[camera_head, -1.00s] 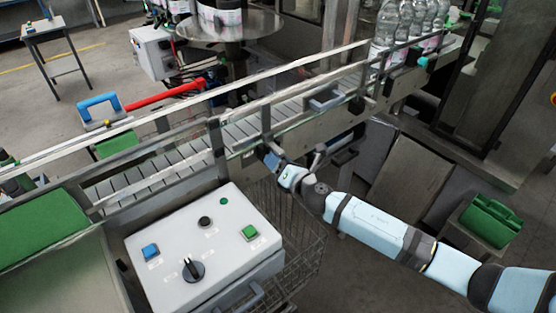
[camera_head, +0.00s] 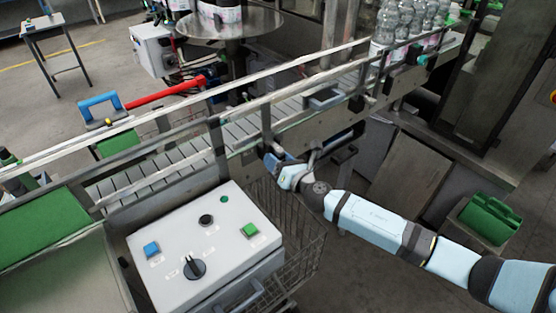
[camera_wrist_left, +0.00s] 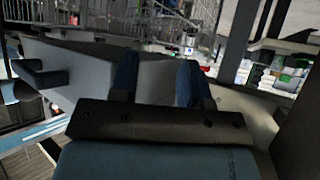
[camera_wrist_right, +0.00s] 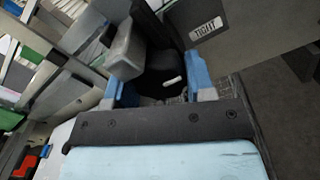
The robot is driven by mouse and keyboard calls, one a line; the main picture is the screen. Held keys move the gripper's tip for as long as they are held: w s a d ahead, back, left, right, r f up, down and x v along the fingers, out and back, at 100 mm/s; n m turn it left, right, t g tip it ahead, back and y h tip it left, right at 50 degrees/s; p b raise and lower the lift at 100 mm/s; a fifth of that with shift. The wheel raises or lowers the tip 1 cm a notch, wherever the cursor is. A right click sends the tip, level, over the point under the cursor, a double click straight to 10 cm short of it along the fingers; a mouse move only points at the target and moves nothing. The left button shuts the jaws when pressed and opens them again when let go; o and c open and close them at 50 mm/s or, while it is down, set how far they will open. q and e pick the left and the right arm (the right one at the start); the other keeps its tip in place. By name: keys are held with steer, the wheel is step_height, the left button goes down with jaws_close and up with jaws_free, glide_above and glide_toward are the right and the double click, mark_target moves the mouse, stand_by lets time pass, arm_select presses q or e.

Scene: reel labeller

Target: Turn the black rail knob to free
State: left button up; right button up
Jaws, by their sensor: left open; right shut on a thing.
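The black rail knob (camera_wrist_right: 160,75), with a white mark on its face, sits between the blue fingers of my right gripper (camera_wrist_right: 158,88) in the right wrist view. The gripper is shut on it. A label reading TIGHT (camera_wrist_right: 207,29) is on the grey plate beside the knob. In the head view my right gripper (camera_head: 272,156) is at the near side of the conveyor rail, and the knob is hidden there. My left gripper (camera_wrist_left: 158,78) shows in the left wrist view with its blue fingers apart and nothing between them; it is out of the head view.
A conveyor (camera_head: 240,128) with guard rails runs across the scene, with bottles (camera_head: 392,25) at its far right. A white control box (camera_head: 215,235) with buttons and a black selector stands left of my right arm. A wire basket (camera_head: 300,235) is below the gripper.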

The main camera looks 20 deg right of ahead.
steer(key=o, duration=0.9)
steer(key=b+v, duration=0.2)
steer(key=v, duration=1.1)
steer(key=shift+s+d+b, duration=0.1)
steer(key=shift+s+b, duration=0.25)
steer(key=shift+s, duration=0.05)
